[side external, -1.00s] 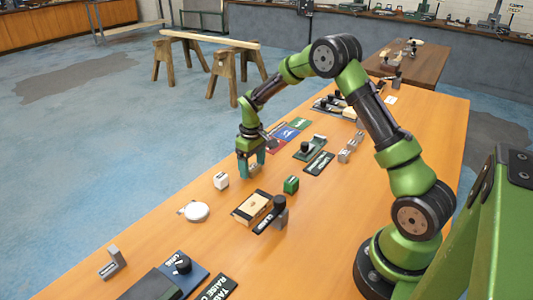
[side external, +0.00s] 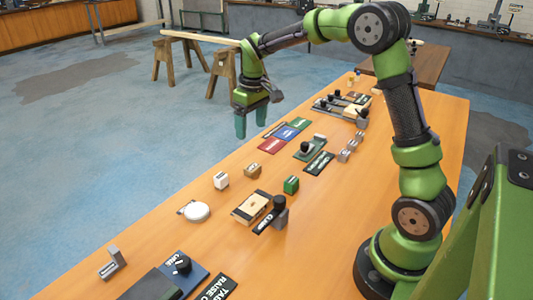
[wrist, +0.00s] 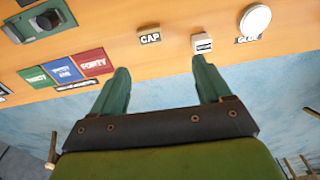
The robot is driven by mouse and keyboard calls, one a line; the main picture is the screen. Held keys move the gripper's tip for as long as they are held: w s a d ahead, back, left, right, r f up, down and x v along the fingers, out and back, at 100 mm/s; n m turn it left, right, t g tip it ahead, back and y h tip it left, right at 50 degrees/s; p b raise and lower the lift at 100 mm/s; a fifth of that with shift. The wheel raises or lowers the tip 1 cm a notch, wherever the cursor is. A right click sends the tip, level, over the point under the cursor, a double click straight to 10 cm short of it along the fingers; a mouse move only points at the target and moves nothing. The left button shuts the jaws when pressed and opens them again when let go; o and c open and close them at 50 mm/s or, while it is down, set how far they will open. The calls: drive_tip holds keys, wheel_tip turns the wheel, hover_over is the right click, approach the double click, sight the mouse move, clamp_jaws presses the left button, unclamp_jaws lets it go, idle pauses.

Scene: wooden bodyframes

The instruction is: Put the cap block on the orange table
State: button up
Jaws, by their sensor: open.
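The cap block (side external: 253,171) is a small tan block standing on the orange table (side external: 190,240), between a white block and a green block. In the wrist view the cap block (wrist: 150,38) shows its dark "CAP" label, beyond the fingertips and between them sideways. My gripper (side external: 251,127) is open and empty, raised above the far-left edge of the table and apart from the cap block. Its two green fingers (wrist: 160,66) are spread in the wrist view.
The white block (side external: 221,181) and green block (side external: 291,185) stand either side of the cap block. A round white disc (side external: 197,211) lies nearer the camera. Red, blue and green cards (side external: 287,133) lie farther along. A clamp fixture (side external: 278,213) stands nearby.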

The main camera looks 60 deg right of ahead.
drive_tip(key=s+a+r+m+t, duration=0.2)
drive_tip(key=s+a+r+t, duration=0.2)
drive_tip(key=s+a+r, duration=0.6)
drive_tip(key=s+a+f+m+t+y, duration=0.1)
drive_tip(key=s+a+f+t+y, duration=0.1)
drive_tip(key=s, duration=0.9)
drive_tip(key=shift+s+a+m, duration=0.3)
drive_tip(key=shift+s+a, duration=0.05)
